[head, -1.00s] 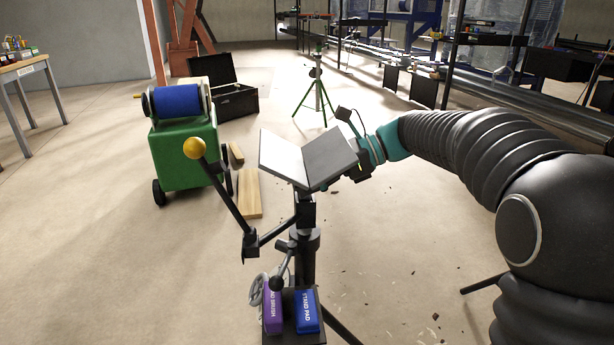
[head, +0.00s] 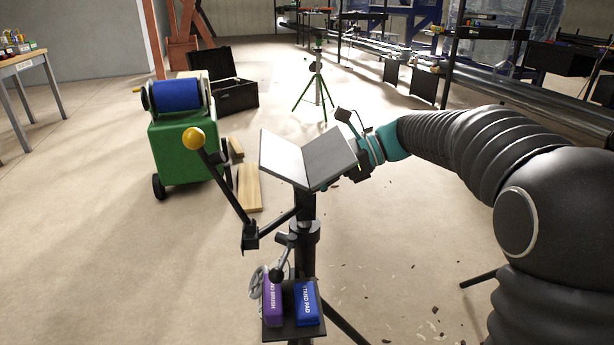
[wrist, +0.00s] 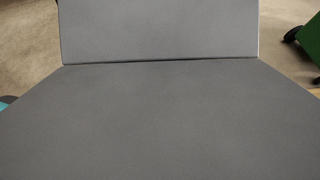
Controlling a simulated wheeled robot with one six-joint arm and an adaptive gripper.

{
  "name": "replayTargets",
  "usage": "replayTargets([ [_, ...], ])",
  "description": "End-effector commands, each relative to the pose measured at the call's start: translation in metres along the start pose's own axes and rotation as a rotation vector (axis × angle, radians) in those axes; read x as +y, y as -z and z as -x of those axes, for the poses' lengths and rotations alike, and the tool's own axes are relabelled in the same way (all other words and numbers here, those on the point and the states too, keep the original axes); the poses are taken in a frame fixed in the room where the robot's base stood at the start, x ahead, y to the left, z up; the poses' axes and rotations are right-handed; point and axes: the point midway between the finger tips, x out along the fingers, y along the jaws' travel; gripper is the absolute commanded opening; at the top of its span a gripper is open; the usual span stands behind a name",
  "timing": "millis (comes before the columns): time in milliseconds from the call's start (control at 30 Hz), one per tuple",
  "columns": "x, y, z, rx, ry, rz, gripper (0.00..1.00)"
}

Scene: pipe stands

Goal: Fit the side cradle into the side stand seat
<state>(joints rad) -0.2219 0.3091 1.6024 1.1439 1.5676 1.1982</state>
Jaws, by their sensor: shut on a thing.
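The side cradle (head: 284,157) is a grey V of two flat plates. In the head view it is directly above the black post of the side stand (head: 303,258), with its fold over the post top. The seat is hidden under the plates, so I cannot tell whether the cradle is seated. My gripper (head: 354,169) is shut on the cradle at its right side; the fingertips are largely hidden behind the right plate. In the wrist view the cradle's plates (wrist: 160,115) fill most of the picture, and the seat is not visible.
A jointed side arm with a yellow ball (head: 193,138) sticks out left of the post. A small tray below holds a purple box (head: 273,302) and a blue box (head: 306,303). A green cart (head: 183,152) and wooden boards (head: 249,187) are behind left.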

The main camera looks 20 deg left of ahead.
Motion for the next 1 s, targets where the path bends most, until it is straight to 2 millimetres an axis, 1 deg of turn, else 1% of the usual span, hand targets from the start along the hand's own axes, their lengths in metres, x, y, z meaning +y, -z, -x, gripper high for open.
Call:
replayTargets([
  [567,0.000,0.009,-0.004,-0.001,0.000,0.001,0.00],
  [600,0.000,0.009,-0.004,-0.001,0.000,0.001,0.63],
  [667,0.000,0.009,-0.004,-0.001,0.000,0.002,0.78],
  [700,0.000,0.009,-0.004,-0.001,0.000,0.001,0.87],
  [1000,0.000,0.010,-0.004,0.001,-0.001,-0.001,0.87],
])
